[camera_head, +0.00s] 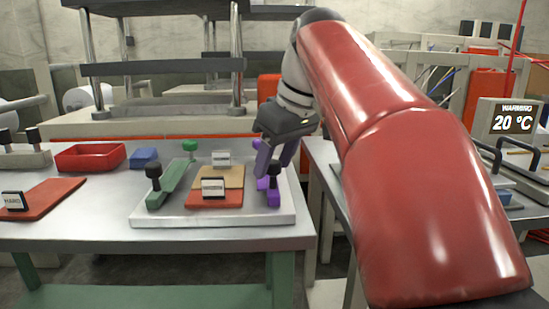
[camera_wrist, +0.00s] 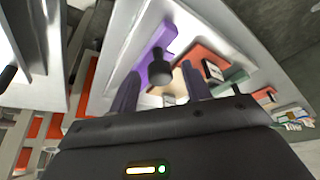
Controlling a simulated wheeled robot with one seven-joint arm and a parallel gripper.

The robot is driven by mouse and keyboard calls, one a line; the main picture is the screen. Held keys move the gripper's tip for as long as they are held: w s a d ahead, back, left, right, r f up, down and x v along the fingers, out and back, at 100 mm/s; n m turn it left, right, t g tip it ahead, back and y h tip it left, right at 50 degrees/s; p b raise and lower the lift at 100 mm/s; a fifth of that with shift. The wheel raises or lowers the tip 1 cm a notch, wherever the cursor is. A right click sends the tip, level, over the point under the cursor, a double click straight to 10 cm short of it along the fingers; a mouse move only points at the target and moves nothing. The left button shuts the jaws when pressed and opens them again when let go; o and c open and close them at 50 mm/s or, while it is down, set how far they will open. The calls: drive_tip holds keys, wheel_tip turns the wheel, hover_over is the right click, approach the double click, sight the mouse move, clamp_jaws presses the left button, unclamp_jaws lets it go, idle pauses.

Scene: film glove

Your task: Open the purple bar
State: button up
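The purple bar (camera_head: 273,198) lies at the right end of a pale tray (camera_head: 215,219) on the metal table. It has an upright dark knob and is partly hidden by my gripper in the head view. In the wrist view the purple bar (camera_wrist: 157,40) runs up from its dark knob (camera_wrist: 160,73). My gripper (camera_head: 275,167) is just above the bar, pointing down. Its two purplish fingers are apart; in the wrist view my gripper (camera_wrist: 160,75) shows the knob between them. I cannot tell whether they touch it.
A green bar (camera_head: 172,184) with a dark knob lies at the tray's left. Orange and tan pads with small signs (camera_head: 213,187) lie between the bars. A red bin (camera_head: 90,157) and a blue block (camera_head: 144,157) stand further left. A second table (camera_head: 325,165) adjoins at the right.

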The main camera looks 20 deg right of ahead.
drive_tip(key=p+v, duration=0.2)
drive_tip(key=v, duration=0.5)
drive_tip(key=shift+s+r, duration=0.15)
drive_tip(key=shift+r, duration=0.2)
